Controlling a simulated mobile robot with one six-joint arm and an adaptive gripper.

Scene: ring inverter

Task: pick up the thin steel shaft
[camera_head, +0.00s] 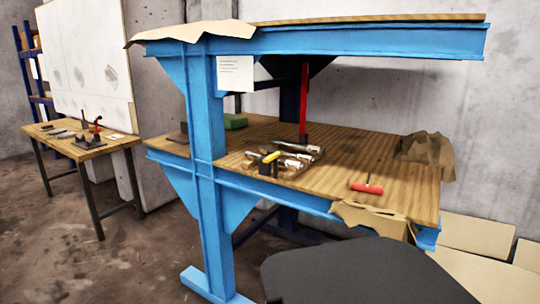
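A small tool with a red handle (367,188) lies near the front right of the blue workbench's wooden lower shelf (330,190). A short, thin stem (369,178) sticks out from the middle of the handle; it looks like a thin steel shaft, but it is too small to be sure. Several silvery metal rods or tools (296,148) lie in a cluster farther left on the same shelf, with a yellow-and-black item (269,162) beside them. I cannot tell whether one of these is the thin steel shaft. My gripper is not in view.
The bench's blue upper beam (400,42) overhangs the shelf, and a blue post (207,110) stands at its left. Crumpled brown paper (428,150) lies at the back right. A separate small table (85,150) stands at the far left. Bare wood surrounds the red-handled tool.

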